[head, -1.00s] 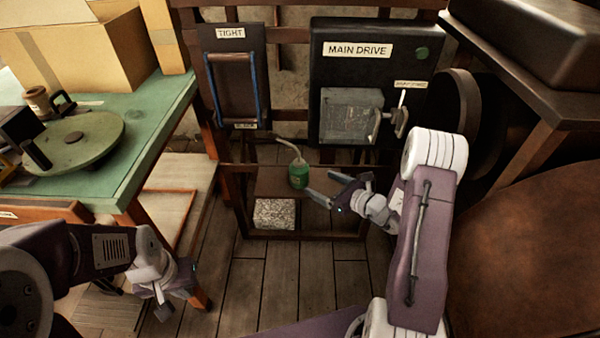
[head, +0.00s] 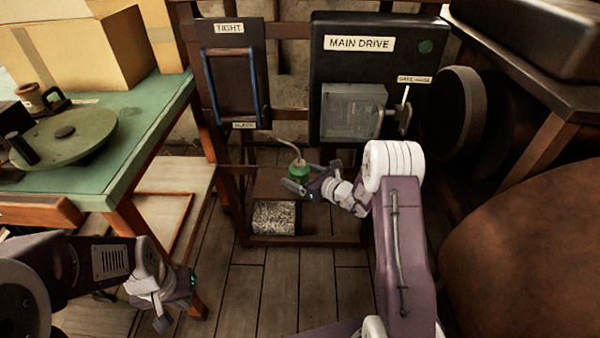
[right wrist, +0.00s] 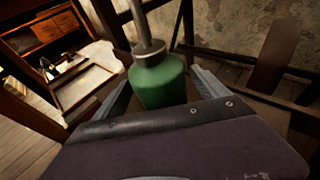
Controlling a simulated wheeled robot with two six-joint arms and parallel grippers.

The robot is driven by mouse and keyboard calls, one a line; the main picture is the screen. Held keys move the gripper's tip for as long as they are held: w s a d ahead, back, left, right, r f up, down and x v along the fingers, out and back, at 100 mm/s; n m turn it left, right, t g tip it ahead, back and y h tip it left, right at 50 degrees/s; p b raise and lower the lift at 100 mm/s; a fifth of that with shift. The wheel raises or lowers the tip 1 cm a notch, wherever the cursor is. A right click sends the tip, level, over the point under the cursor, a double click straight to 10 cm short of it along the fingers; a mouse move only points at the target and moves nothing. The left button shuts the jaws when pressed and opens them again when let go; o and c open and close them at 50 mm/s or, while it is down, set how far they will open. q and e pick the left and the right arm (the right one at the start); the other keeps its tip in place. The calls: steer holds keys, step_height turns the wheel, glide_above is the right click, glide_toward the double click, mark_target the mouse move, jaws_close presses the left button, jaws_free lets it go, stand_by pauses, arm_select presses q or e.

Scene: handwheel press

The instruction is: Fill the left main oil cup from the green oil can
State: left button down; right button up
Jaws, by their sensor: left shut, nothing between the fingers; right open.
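The green oil can (head: 299,170) stands on a low wooden shelf below the main drive box, its thin spout leaning up and to the left. In the right wrist view the green oil can (right wrist: 158,82) is upright between the fingers. My right gripper (head: 305,178) is open, with a finger on either side of the can; I cannot tell whether they touch it. It also shows in the right wrist view (right wrist: 162,85). My left gripper (head: 162,320) is shut and empty, low at the left by the green table. I cannot make out the left main oil cup.
The main drive box (head: 330,60) with a lever and the belt frame marked TIGHT (head: 230,75) are behind the shelf (head: 272,185). A box of pale wadding (head: 274,218) sits below it. A green table (head: 150,130) bounds the left.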

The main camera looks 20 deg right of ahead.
mark_target(302, 164)
steer(key=c, duration=1.7)
steer(key=shift+r+p, duration=1.85)
steer(key=shift+r, duration=0.75)
steer(key=shift+f, duration=0.1)
